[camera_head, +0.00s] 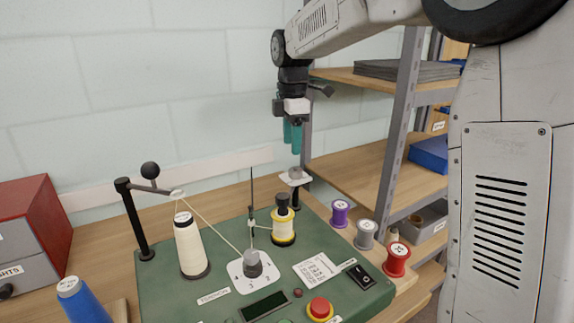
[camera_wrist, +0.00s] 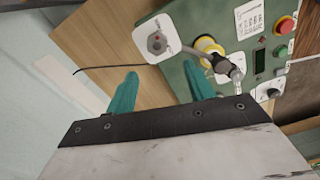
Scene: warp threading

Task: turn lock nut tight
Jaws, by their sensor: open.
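A black nut-like cap (camera_head: 283,201) tops the yellow-wound spool (camera_head: 283,229) on the green machine plate (camera_head: 205,281); I take it as the lock nut. The spool (camera_wrist: 207,46) is right of that knob in the wrist view. Whether the cap is tight cannot be told.
A cream thread cone (camera_head: 192,247), a thin upright rod (camera_head: 252,195), and a black guide post (camera_head: 139,222) rise from the machine. A grey dial knob (camera_head: 252,263) is in front. Purple, grey and red spools (camera_head: 397,259) stand at the right. Shelving (camera_head: 402,120) stands behind them.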

